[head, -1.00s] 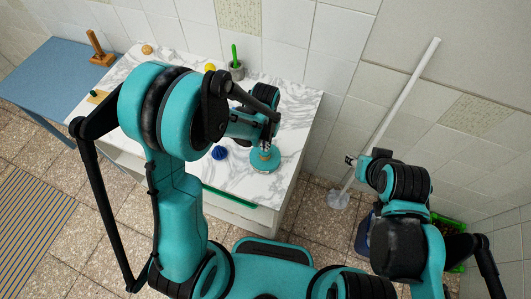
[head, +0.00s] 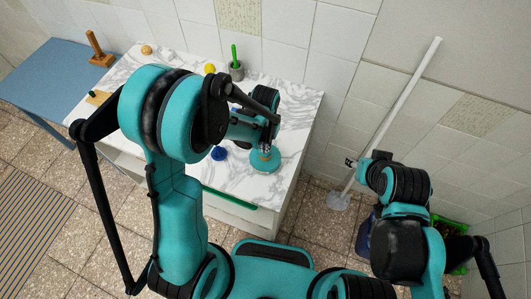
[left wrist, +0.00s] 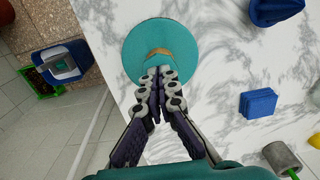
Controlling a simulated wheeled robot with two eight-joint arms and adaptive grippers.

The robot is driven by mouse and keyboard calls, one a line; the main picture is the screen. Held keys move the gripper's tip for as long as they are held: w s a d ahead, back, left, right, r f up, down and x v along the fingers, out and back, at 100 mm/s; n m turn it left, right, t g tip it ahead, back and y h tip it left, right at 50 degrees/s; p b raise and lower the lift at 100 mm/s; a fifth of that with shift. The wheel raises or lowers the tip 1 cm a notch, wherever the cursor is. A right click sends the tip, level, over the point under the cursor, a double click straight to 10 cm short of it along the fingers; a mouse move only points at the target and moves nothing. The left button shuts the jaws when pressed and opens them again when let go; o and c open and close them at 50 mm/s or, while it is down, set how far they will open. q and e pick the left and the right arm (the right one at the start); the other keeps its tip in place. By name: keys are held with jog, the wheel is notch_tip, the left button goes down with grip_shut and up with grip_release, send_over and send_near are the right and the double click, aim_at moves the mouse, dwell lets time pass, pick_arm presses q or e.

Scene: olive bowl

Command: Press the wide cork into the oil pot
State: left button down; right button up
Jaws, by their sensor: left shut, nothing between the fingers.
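The teal oil pot (head: 262,165) stands near the right front part of the marble counter. It is round and wide at the base, and also shows in the left wrist view (left wrist: 137,45). The tan wide cork (head: 266,154) is at the pot's mouth, and its edge shows in the left wrist view (left wrist: 160,52). How deep it sits is hidden. My left gripper (left wrist: 160,72) is shut and empty, with its fingertips right at the cork and pot neck. My right gripper (head: 350,162) is off to the right, beyond the counter; its fingers are too small to read.
A blue pointed object (head: 219,153) stands left of the pot, and a blue block (left wrist: 258,103) lies on the counter. A grey pot with a green stick (head: 236,69) and a yellow ball (head: 210,69) are at the back. A white pole (head: 390,115) leans on the wall.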

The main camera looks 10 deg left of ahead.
dwell(0.4)
pick_arm(q)
jog(key=shift+r+p, duration=2.35)
jog(key=shift+r, duration=1.2)
